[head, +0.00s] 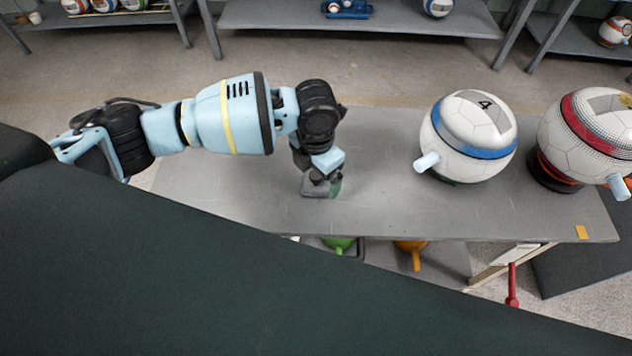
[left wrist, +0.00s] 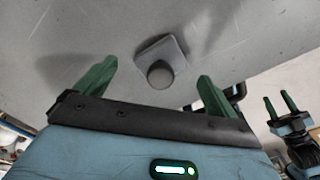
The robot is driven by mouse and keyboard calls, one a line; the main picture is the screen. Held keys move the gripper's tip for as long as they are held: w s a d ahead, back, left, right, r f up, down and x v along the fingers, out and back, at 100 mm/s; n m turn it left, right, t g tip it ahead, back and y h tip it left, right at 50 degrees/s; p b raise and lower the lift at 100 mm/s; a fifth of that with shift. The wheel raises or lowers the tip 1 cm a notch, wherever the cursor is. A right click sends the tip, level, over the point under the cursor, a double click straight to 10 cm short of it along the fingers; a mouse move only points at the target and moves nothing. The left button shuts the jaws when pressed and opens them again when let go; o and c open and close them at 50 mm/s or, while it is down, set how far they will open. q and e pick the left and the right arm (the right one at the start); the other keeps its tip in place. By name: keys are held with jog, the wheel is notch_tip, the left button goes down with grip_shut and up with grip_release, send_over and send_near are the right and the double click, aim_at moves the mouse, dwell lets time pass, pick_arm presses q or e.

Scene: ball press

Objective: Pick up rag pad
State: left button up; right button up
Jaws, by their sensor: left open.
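The rag pad is a grey square pad with a dark round knob (left wrist: 161,74) and lies on the grey table, ahead of my left gripper in the left wrist view. In the head view a grey piece by the fingers, probably the pad (head: 312,188), shows partly behind my left gripper (head: 335,186). My left gripper (left wrist: 155,88) points down at the table with its green fingers wide apart and nothing between them. The knob appears between the two fingers, apart from both. My right gripper (left wrist: 280,104) shows at the right of the left wrist view, its green fingers apart and empty.
A white ball with a blue band (head: 468,137) and a red-banded ball (head: 590,128) on a dark ring stand fill the table's (head: 240,200) right side. Green (head: 338,244) and orange (head: 411,250) funnel-like items sit below. The table left of the gripper is clear.

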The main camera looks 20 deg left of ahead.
aim_at(316, 174)
pick_arm(q)
jog(key=shift+f, duration=1.55)
jog(key=c, duration=1)
jog(key=shift+o, duration=0.2)
jog(key=shift+r, duration=0.15)
jog(key=shift+r, duration=0.6)
notch_tip(316, 174, up, 2)
jog(key=shift+r, duration=0.2)
jog(key=s+d+r, duration=0.1)
jog(key=s+d, duration=0.7)
jog(key=s, duration=0.5)
jog(key=shift+s+d, duration=0.2)
jog(key=shift+s, duration=0.15)
